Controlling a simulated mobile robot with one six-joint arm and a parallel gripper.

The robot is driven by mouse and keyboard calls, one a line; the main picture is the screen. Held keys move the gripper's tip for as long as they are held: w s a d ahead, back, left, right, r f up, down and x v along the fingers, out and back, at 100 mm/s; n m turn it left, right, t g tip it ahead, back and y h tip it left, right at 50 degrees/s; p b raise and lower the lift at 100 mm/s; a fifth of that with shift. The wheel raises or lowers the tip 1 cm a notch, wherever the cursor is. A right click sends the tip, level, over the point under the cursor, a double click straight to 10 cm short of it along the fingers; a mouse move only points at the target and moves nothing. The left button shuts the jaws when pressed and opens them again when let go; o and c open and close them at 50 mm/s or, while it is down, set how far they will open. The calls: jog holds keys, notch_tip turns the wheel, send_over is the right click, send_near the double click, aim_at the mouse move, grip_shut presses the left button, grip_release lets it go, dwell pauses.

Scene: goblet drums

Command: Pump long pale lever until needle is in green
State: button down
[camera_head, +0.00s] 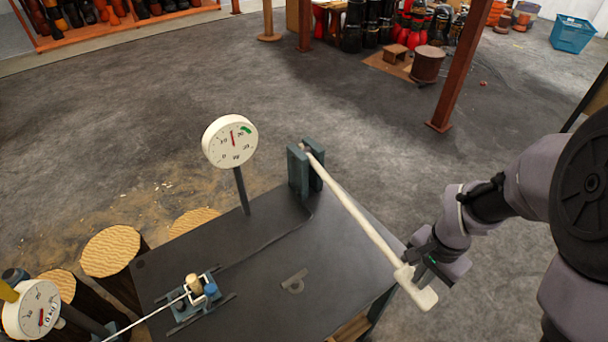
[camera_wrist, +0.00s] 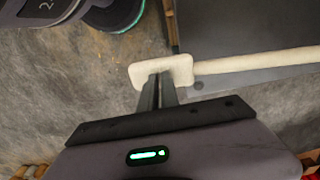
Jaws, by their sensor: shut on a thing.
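The long pale lever (camera_head: 358,218) runs from a dark blue-grey pivot bracket (camera_head: 300,172) at the table's back down to the front right. Its wide handle end (camera_head: 415,287) reaches past the table edge. My gripper (camera_head: 408,268) is shut on the lever near this handle. In the wrist view, the fingers (camera_wrist: 158,92) meet the pale handle (camera_wrist: 160,70). The round white gauge (camera_head: 230,142) stands on a post behind the table. Its red needle points nearly straight up, left of the green band (camera_head: 246,130) and outside it.
The dark table (camera_head: 300,260) carries a small clamp device (camera_head: 195,297) with a cable. A second white gauge (camera_head: 32,310) is at the lower left. Wood-topped stumps (camera_head: 113,251) stand left of the table. A brown post (camera_head: 462,70) rises behind; the floor there is mostly clear.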

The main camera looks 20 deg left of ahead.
jog(key=shift+f, duration=0.6)
notch_tip(320, 180, up, 18)
jog(key=d+p, duration=0.1)
jog(key=p, duration=1.3)
jog(key=shift+s, duration=0.35)
jog(key=shift+r, duration=0.1)
